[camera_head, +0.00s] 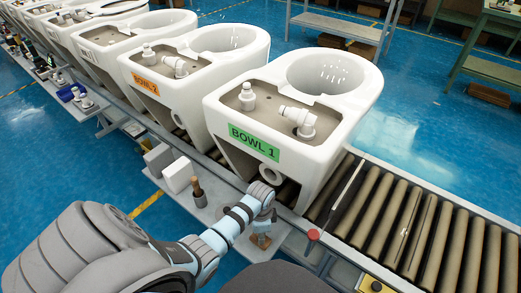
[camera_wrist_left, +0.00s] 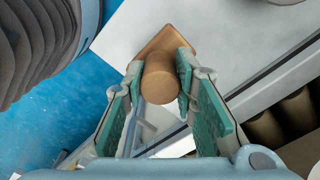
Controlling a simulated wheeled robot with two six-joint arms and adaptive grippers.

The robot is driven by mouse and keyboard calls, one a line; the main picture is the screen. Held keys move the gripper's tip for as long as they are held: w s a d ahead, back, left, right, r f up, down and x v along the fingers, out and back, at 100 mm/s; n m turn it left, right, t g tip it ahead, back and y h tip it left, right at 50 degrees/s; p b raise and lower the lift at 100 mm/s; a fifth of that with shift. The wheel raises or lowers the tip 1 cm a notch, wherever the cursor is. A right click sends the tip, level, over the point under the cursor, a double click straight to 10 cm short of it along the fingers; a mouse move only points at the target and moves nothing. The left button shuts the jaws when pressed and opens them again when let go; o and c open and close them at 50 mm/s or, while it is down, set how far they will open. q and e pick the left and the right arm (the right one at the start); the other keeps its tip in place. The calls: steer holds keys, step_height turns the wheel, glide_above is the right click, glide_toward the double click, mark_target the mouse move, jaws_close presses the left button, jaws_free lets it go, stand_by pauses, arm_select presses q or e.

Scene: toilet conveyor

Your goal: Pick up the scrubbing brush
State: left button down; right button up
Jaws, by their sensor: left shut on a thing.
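The scrubbing brush (camera_head: 261,241) is a small tan thing with a round handle and a square base, low on the grey side shelf beside the conveyor. In the left wrist view its handle end (camera_wrist_left: 160,82) sits between the two green-padded fingers, and a corner of its base shows beyond. My left gripper (camera_head: 264,215) points down over it and is shut on the handle. Bristles are not visible. I cannot tell whether the base still touches the shelf. My right gripper is not in view.
A brown bottle-shaped item (camera_head: 198,192) and white boxes (camera_head: 178,175) stand on the shelf, left of my gripper. The white toilet labelled BOWL 1 (camera_head: 300,165) stands close behind my gripper on the roller conveyor (camera_head: 415,235). A red button (camera_head: 313,235) is to the right.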

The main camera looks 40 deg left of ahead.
arm_select(q)
step_height(320, 180, up, 20)
steer(key=p, duration=0.9)
steer(key=c, duration=2.1)
jaws_free()
steer(key=shift+c, duration=1.1)
